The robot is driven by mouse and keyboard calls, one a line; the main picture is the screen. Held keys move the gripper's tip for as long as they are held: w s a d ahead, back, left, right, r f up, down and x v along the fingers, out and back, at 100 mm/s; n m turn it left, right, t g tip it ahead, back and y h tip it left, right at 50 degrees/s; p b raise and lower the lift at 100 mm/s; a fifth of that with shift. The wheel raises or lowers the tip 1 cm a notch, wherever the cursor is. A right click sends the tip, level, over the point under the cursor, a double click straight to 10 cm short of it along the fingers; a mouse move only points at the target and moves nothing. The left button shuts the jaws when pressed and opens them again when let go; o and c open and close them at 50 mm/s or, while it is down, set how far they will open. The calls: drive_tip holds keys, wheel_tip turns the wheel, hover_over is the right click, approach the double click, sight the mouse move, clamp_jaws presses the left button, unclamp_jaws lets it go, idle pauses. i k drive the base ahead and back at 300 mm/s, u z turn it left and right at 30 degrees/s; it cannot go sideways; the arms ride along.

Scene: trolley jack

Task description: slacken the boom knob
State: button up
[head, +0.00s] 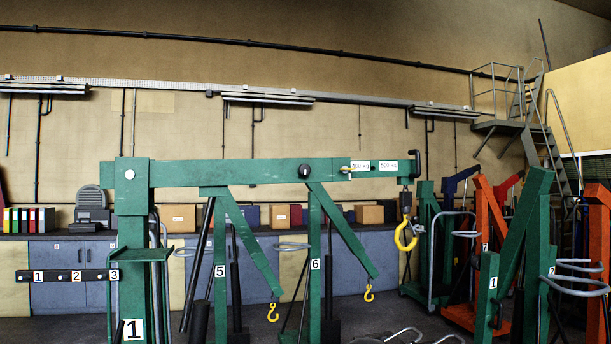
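A green crane marked 1 stands in the left half of the head view, with its upright post (132,215) at the left and its long boom (240,173) running level to the right. A round black knob (304,171) with a light mark on it sits on the near face of the boom, right of its middle. A small yellow-tipped part (347,169) is on the boom right of the knob, beside white load labels (388,166). A yellow hook (405,238) hangs from the boom's right end. My gripper is not in view.
Green cranes marked 5 (220,270) and 6 (315,270) stand behind the boom, with hooks hanging low. Green and orange cranes (487,240) crowd the right. A black bar with numbers (68,276) is at the left. Blue cabinets (65,258) line the wall. Metal handles show at the bottom.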

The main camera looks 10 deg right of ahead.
sight(304, 169)
drive_tip(key=u, duration=1)
drive_tip(key=i, duration=1.2)
drive_tip(key=z, duration=0.4)
drive_tip(key=i, duration=0.7)
drive_tip(key=z, duration=0.8)
